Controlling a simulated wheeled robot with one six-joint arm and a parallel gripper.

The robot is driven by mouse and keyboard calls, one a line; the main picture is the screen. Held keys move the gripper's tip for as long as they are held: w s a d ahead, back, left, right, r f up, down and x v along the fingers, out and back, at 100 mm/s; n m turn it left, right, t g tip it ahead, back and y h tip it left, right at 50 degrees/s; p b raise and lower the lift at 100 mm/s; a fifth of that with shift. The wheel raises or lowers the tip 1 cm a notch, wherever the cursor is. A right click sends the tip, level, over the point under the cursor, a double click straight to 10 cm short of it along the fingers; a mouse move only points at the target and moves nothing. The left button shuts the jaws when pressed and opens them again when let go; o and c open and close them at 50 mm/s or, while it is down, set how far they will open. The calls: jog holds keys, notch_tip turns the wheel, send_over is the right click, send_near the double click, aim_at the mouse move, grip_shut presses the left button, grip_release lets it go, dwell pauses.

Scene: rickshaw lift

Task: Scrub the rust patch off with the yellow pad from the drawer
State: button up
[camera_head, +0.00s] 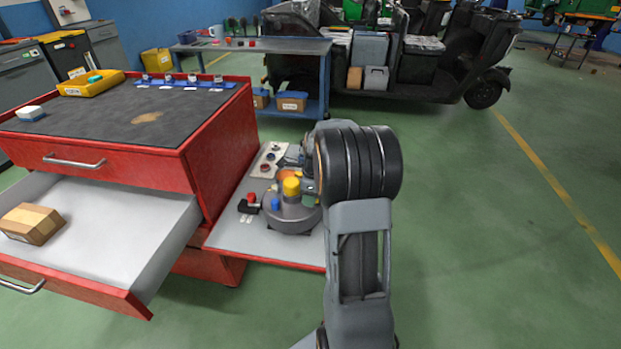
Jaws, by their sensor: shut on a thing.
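The rust patch (148,117) is a tan-brown stain on the dark top of the red cabinet (225,140). The cabinet's upper drawer (110,235) stands open, and I see no yellow pad in its visible part. My gripper (289,157) is right of the cabinet, above its side shelf, partly hidden behind my thick dark wrist. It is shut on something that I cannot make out. A small yellow cylinder-like thing (291,187) shows just below it, over a grey round stand (293,215). I cannot tell whether the gripper touches it.
A cardboard box (31,224) lies in the drawer. On the cabinet top are a yellow tray (92,84), a blue strip with small parts (180,82) and a white block (30,113). The side shelf (265,245) holds small parts. The green floor at right is clear.

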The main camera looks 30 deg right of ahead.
jog(key=shift+r+p, duration=2)
jog(key=shift+r, duration=0.55)
jog(key=shift+f, duration=0.15)
